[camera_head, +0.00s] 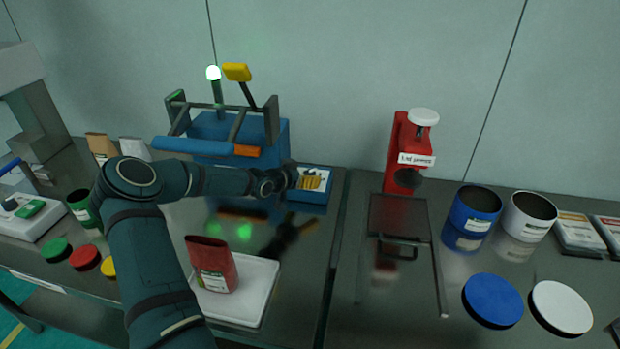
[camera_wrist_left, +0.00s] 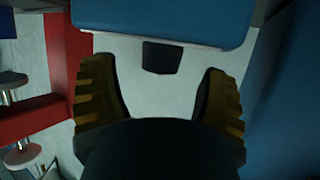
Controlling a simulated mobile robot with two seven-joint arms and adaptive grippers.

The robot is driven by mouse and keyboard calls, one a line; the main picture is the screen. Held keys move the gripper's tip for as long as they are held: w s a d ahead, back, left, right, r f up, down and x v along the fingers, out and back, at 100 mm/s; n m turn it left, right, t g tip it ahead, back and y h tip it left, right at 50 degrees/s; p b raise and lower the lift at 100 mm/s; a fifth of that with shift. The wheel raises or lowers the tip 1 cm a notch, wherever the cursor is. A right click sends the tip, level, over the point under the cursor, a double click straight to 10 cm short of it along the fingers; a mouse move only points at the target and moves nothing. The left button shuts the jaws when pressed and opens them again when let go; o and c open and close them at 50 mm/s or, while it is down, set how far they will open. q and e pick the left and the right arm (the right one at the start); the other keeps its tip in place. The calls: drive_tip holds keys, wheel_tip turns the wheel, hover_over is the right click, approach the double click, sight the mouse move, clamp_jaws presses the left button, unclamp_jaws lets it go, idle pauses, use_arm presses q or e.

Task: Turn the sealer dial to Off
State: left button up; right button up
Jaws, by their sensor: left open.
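The sealer (camera_head: 205,130) is a blue machine with a dark frame, an upright yellow-ended lever and a lit green-white lamp. Its control box with a pale front panel (camera_head: 322,172) stands at its right side. My left gripper (camera_head: 312,181) is in front of this panel, with its yellow-and-black fingers covering part of it. In the left wrist view the dial (camera_wrist_left: 162,57) is a small dark knob on the pale panel. The open fingers of my left gripper (camera_wrist_left: 160,78) stand apart on both sides of it, with visible gaps. The dial's setting cannot be read. My right gripper is out of view.
A red lid press (camera_head: 397,150) stands right of the control box. A red pouch (camera_head: 212,265) stands on a white tray (camera_head: 258,300) below my left arm. Blue (camera_head: 474,212) and white (camera_head: 527,216) containers stand at the right.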

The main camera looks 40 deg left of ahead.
use_arm(q)
drive_tip(key=shift+x, duration=1.4)
drive_tip(key=c, duration=1.2)
